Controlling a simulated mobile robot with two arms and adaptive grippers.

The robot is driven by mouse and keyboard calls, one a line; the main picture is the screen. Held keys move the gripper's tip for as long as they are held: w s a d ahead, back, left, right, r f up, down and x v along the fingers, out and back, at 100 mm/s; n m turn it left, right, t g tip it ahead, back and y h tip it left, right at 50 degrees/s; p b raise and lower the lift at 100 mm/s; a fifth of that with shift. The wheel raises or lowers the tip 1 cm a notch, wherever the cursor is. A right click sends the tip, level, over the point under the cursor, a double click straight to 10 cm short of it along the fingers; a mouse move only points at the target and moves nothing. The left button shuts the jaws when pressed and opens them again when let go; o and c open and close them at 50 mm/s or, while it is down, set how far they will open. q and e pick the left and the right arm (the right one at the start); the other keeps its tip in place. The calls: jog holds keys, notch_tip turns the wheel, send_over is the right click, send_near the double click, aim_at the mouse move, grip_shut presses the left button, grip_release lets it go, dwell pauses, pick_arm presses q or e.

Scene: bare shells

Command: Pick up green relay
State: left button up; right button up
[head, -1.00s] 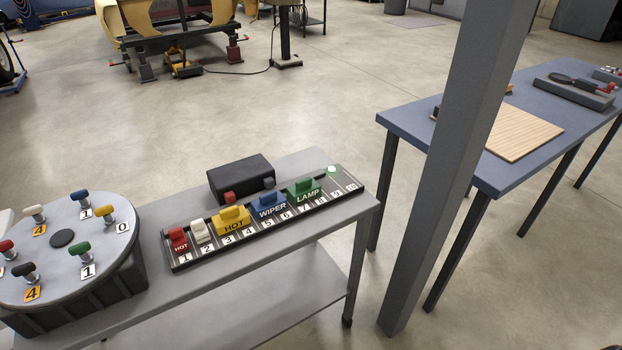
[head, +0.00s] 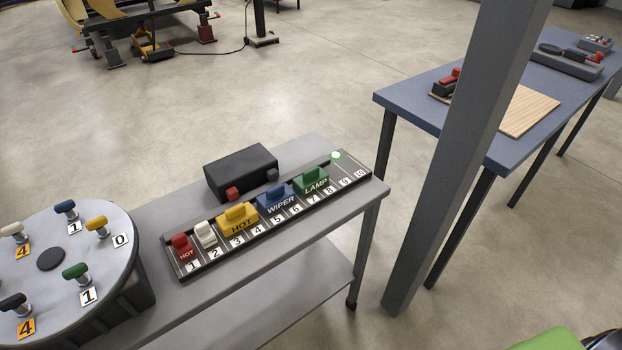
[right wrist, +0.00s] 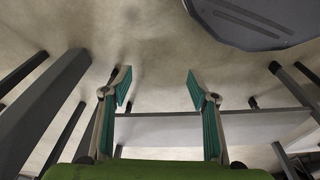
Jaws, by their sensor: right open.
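A green relay block marked LAMP (head: 311,181) sits on the numbered black rail (head: 185,272), near slots 7 and 8, in the head view. It stands right of the blue WIPER block (head: 276,198). A green-topped knob (head: 76,271) also stands on the round grey turntable (head: 120,235) at the left. My right gripper (right wrist: 158,80) is open and empty in the right wrist view, its teal-padded fingers spread over floor and table legs. No relay shows between them. My left gripper is not in view.
The rail also holds a yellow HOT block (head: 238,220), a white block (head: 205,235) and a red block (head: 183,247). A black box (head: 240,170) stands behind it. A grey post (head: 470,150) rises between this bench and a blue table (head: 405,105).

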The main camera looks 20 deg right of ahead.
aim_at(313, 172)
jog(key=w+a+r+m+t+y, duration=0.35)
jog(key=w+r+m, duration=0.45)
jog(key=r, duration=0.7)
jog(key=w+a+r+m+t+y, duration=0.35)
jog(key=w+r+m, duration=0.25)
jog(key=w+r, duration=0.6)
jog(key=w+d+r+m+t+h, duration=0.1)
jog(key=w+d+r+m+t, duration=0.9)
jog(key=m, duration=1)
jog(key=w+r, duration=0.1)
jog(key=w, duration=0.1)
jog(key=w+a+g, duration=0.1)
jog(key=w, duration=0.2)
jog(key=w+a+r+g, duration=0.1)
jog(key=w, duration=0.2)
jog(key=shift+w+r, duration=0.2)
jog(key=shift+r, duration=0.1)
jog(key=shift+x, duration=3.1)
jog(key=shift+d, duration=0.1)
